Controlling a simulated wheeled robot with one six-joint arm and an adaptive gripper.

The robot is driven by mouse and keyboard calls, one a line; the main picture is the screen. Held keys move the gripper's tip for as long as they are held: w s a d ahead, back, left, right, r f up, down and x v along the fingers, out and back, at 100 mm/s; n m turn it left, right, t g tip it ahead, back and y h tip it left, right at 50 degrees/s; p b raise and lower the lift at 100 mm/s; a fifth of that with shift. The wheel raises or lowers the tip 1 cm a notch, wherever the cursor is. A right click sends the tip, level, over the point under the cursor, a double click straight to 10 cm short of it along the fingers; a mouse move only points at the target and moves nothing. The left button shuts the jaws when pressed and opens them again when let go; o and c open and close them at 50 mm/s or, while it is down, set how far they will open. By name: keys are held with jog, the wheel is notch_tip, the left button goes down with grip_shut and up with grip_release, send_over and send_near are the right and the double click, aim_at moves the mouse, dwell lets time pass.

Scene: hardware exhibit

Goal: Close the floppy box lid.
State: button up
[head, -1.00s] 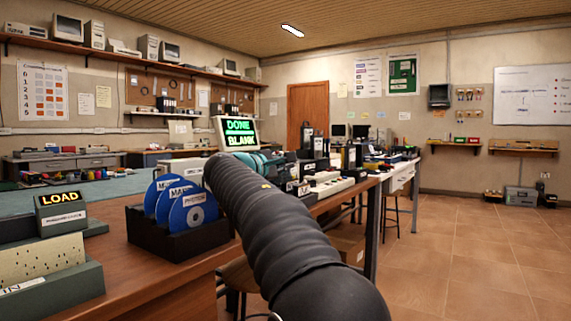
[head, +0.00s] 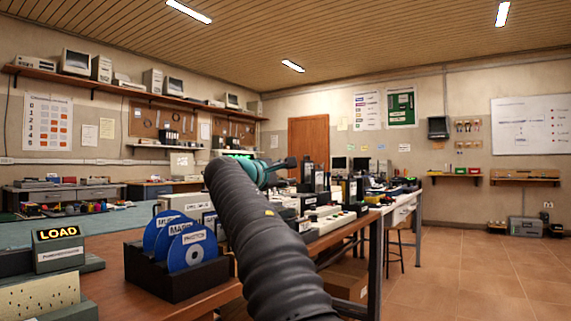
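My gripper (head: 288,163) is at the end of my black, ribbed arm, past a teal wrist section. It is small and dark against the cluttered bench, and I cannot tell whether its fingers are open or shut. I cannot pick out a floppy box with a lid for certain. A black rack (head: 177,284) on the near wooden bench holds upright blue discs (head: 192,248) with white labels. A pale box (head: 188,201) stands behind the discs, partly hidden by them and by my arm. My gripper is beyond and to the right of the rack, apart from it.
The wooden bench (head: 108,258) runs away to the right. A LOAD sign (head: 58,246) and a cream perforated panel (head: 38,298) are at the left. Small boxes and devices crowd the bench beyond my arm. A stool (head: 397,251) stands near the bench. The tiled floor (head: 470,270) at right is clear.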

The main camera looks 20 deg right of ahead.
jog(key=shift+r, duration=1.6)
jog(key=shift+s, duration=0.15)
jog(key=s+a+f+m+g+y+p, duration=0.1)
jog(key=s+a+f+m+y+p, duration=0.2)
jog(key=s+f, duration=0.9)
jog(key=s+a+f+m+g+y+p, duration=0.2)
jog(key=s+f+y, duration=0.4)
jog(key=s+f, duration=0.6)
jog(key=s+a+f+m+g+y+p, duration=0.2)
jog(key=s+a+f+m+y+p, duration=0.2)
jog(key=s+f, duration=0.9)
jog(key=s+a+m+y, duration=0.1)
jog(key=s+a+m, duration=0.1)
jog(key=s, duration=0.4)
jog(key=shift+a, duration=0.1)
